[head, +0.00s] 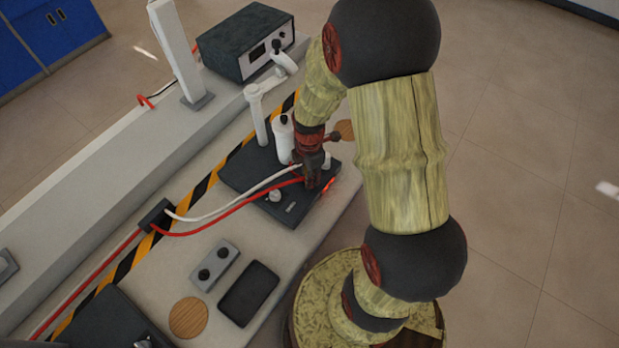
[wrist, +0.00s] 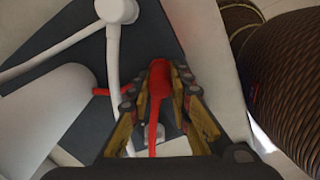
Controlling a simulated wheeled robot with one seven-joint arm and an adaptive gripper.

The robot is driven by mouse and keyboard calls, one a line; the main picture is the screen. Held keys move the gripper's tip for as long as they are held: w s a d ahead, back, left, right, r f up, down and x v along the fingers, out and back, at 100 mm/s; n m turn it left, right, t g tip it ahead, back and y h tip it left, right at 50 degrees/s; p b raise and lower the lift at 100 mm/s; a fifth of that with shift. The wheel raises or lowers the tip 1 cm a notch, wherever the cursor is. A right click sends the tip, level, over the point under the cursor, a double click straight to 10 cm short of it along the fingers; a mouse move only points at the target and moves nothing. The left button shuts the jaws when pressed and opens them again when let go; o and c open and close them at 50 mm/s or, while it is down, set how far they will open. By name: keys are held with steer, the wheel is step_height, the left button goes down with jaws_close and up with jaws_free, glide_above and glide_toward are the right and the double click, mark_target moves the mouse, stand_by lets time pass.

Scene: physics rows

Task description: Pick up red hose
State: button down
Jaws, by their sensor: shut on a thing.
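The red hose (head: 215,226) runs from a dark block on the bench across to a dark plate, where its end meets my gripper (head: 312,184). In the wrist view the red hose end (wrist: 158,85) sits between the two fingers of my gripper (wrist: 160,85), which are shut on it. The hose hangs down from the fingers toward the bottom of that view. A white hose (head: 240,205) runs alongside the red one and also shows in the wrist view (wrist: 112,70). Whether the red hose end is clear of the plate cannot be told.
The dark plate (head: 238,178) carries a white bottle (head: 282,140) and a white post close to my gripper. A grey instrument box (head: 246,42) stands behind. A black tray (head: 249,294), a grey two-knob block (head: 215,265) and a wooden disc (head: 188,317) lie in front.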

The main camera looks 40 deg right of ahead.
steer(key=shift+r, duration=0.1)
steer(key=shift+r+p, duration=0.3)
steer(key=shift+r, duration=0.35)
steer(key=s+a+r+p, duration=0.3)
steer(key=a+r, duration=0.3)
steer(key=r, duration=0.2)
steer(key=s+a+r+p, duration=0.4)
steer(key=a+r, duration=0.2)
steer(key=r, duration=0.2)
stand_by(0.3)
steer(key=shift+s, duration=0.1)
